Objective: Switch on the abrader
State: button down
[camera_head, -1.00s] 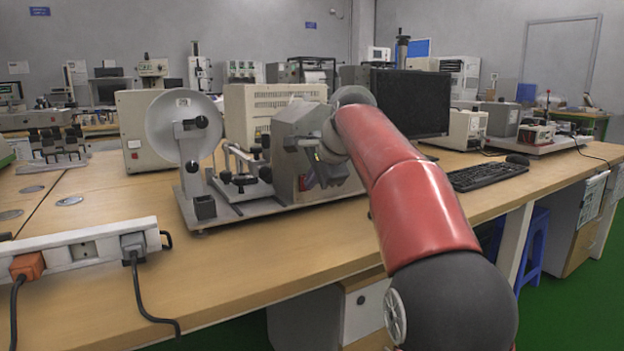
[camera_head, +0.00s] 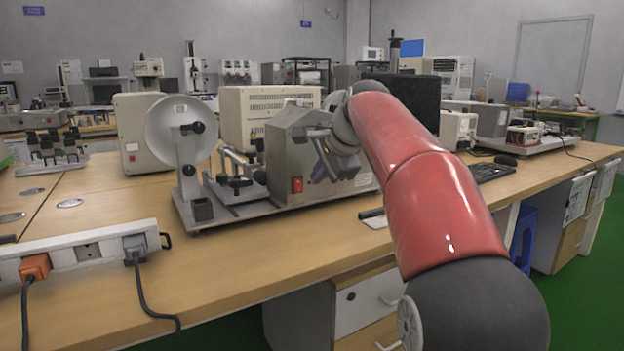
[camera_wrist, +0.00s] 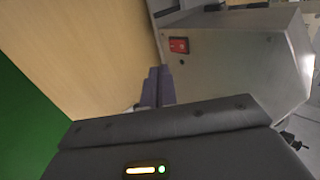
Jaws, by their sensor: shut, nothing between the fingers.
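The abrader is a grey metal box (camera_head: 283,160) on a grey base plate, with a large pale disc (camera_head: 180,130) at its left. A red rocker switch (camera_head: 297,185) sits low on the front face of the box. The wrist view also shows the red switch (camera_wrist: 179,45), unobstructed; I cannot tell which way it is pressed. My gripper (camera_head: 321,174) is shut and empty, in front of the box and just right of the switch. In the wrist view my gripper's dark fingers (camera_wrist: 157,86) are below the switch and appear apart from it.
A white power strip (camera_head: 90,248) with two plugs lies at the table's front left. A beige instrument (camera_head: 262,112) and a dark monitor (camera_head: 405,95) stand behind the abrader. Bare wooden tabletop (camera_head: 250,255) lies in front. A keyboard (camera_head: 490,171) is to the right.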

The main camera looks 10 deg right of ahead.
jog(key=v, duration=0.6)
jog(key=shift+p, duration=0.4)
jog(key=shift+s+d+r+p, duration=0.15)
jog(key=shift+r+p, duration=0.1)
jog(key=shift+p, duration=0.95)
